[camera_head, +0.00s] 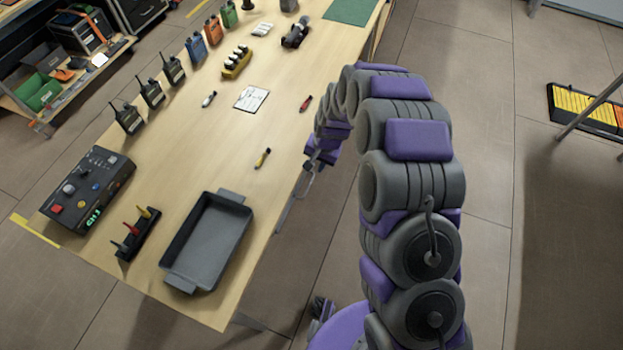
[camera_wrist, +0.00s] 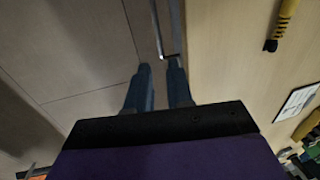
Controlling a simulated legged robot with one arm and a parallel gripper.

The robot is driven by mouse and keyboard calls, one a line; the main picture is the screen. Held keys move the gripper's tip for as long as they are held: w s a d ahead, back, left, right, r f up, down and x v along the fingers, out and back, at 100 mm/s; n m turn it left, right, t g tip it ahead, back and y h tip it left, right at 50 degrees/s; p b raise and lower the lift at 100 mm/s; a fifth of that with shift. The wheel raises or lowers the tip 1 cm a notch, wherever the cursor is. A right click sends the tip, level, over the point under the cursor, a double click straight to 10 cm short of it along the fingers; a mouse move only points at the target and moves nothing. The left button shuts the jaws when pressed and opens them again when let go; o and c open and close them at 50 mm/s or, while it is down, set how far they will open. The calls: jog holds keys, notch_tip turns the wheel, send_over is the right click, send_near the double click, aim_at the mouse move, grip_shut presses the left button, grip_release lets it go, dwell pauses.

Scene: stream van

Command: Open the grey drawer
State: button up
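In the wrist view, a thin metal bar (camera_wrist: 157,28), like a handle, runs along the side of the wooden table (camera_wrist: 225,50). Its near end bends close to my fingertips. My gripper (camera_wrist: 159,65) is open, its two dark blue-grey fingers apart with nothing clearly held between them. The bar's end is just ahead of the gap, nearer the right finger; I cannot tell whether they touch. No grey drawer front can be clearly made out in either view. In the head view my gripper (camera_head: 316,160) is beside the table's right edge, partly hidden by my arm.
The tabletop (camera_head: 215,125) bears a grey tray (camera_head: 208,240), a control box (camera_head: 88,190), several radios and small tools. Tiled floor (camera_head: 470,90) lies open right of the table. A yellow-and-black case (camera_head: 580,105) is at far right. Shelves (camera_head: 60,75) stand at upper left.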

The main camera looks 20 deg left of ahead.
aim_at(311, 181)
jog(key=f, duration=0.3)
jog(key=a+f+b, duration=0.1)
jog(key=f, duration=0.2)
jog(key=f+b, duration=0.1)
jog(key=f, duration=0.3)
jog(key=shift+a, duration=0.4)
jog(key=shift+r, duration=0.1)
jog(key=shift+c, duration=0.4)
grip_shut()
